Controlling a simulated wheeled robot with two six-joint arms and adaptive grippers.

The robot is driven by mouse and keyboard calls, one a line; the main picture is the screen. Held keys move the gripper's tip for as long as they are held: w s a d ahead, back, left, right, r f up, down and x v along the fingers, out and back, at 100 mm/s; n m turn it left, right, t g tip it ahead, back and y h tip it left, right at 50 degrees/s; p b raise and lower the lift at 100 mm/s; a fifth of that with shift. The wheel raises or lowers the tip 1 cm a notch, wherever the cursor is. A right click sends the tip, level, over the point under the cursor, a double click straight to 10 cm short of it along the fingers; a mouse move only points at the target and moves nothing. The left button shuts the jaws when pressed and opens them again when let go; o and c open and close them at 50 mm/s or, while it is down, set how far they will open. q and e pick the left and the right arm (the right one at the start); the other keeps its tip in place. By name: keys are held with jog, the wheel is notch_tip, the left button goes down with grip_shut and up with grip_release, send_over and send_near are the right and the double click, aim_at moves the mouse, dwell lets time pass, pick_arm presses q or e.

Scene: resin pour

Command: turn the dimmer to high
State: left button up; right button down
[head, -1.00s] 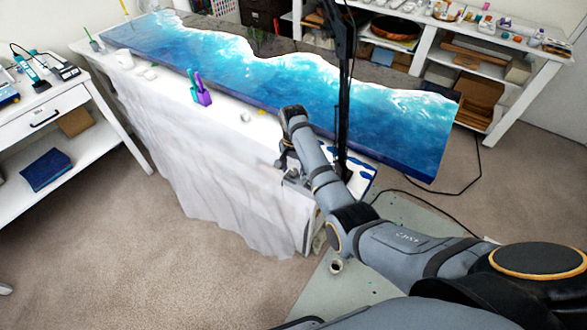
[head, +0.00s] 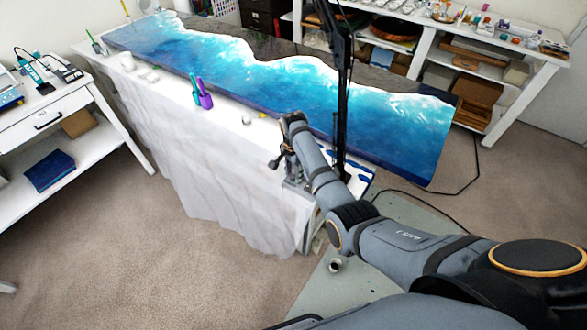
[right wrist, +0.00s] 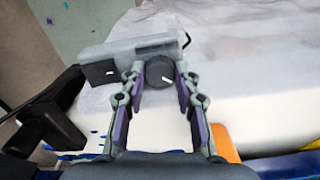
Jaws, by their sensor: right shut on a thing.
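The dimmer shows in the right wrist view as a grey box (right wrist: 122,48) with a round dark knob (right wrist: 159,72) on its near face. A short white mark on the knob points to the lower right. My right gripper (right wrist: 161,80) has one fingertip on each side of the knob and is shut on it. In the head view my right gripper (head: 283,168) is at the front side of the white-draped table, near its right end. The dimmer cannot be made out there, behind my arm and gripper. My left gripper is not in view.
A long blue-and-white resin slab (head: 300,88) lies on the draped table (head: 205,150). A black stand (head: 343,90) rises just beyond my right arm. An orange piece (right wrist: 224,143) lies beside the right finger.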

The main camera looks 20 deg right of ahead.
aim_at(293, 174)
jog(key=shift+m+p, duration=1.15)
jog(key=shift+m, duration=0.95)
jog(key=c, duration=1)
grip_release()
notch_tip(293, 174, up, 12)
